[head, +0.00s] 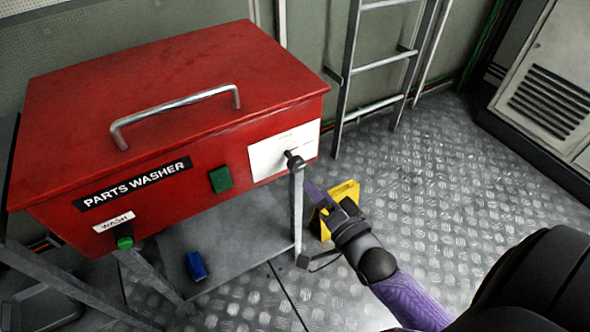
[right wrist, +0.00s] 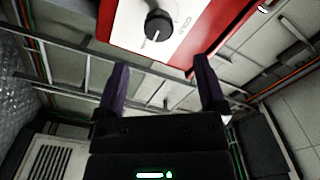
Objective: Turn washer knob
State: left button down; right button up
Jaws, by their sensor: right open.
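The red parts washer (head: 160,110) stands at the left in the head view. Its black knob (head: 294,160) sits on a white panel (head: 265,155) at the right end of the front. In the right wrist view the knob (right wrist: 158,24) shows a white pointer mark and lies beyond the fingertips, roughly between them sideways. My right gripper (head: 312,192) is open and empty, below and right of the knob and apart from it. Its two purple fingers show spread in the right wrist view (right wrist: 160,62). My left gripper is not in view.
A green square button (head: 221,179) and a green wash button (head: 124,243) are on the washer's front. A metal leg (head: 297,215) stands near my right gripper. A yellow object (head: 343,195) is behind it. A ladder (head: 375,60) leans at the back. Floor to the right is clear.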

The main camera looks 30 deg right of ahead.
aim_at(299, 168)
jog(key=w+b, duration=0.1)
jog(key=w, duration=0.3)
jog(key=w+b, duration=0.2)
jog(key=w, duration=0.2)
jog(key=shift+w+d+f, duration=0.15)
jog(key=shift+w+f, duration=0.05)
jog(key=shift+w+r, duration=0.1)
jog(key=shift+w, duration=0.15)
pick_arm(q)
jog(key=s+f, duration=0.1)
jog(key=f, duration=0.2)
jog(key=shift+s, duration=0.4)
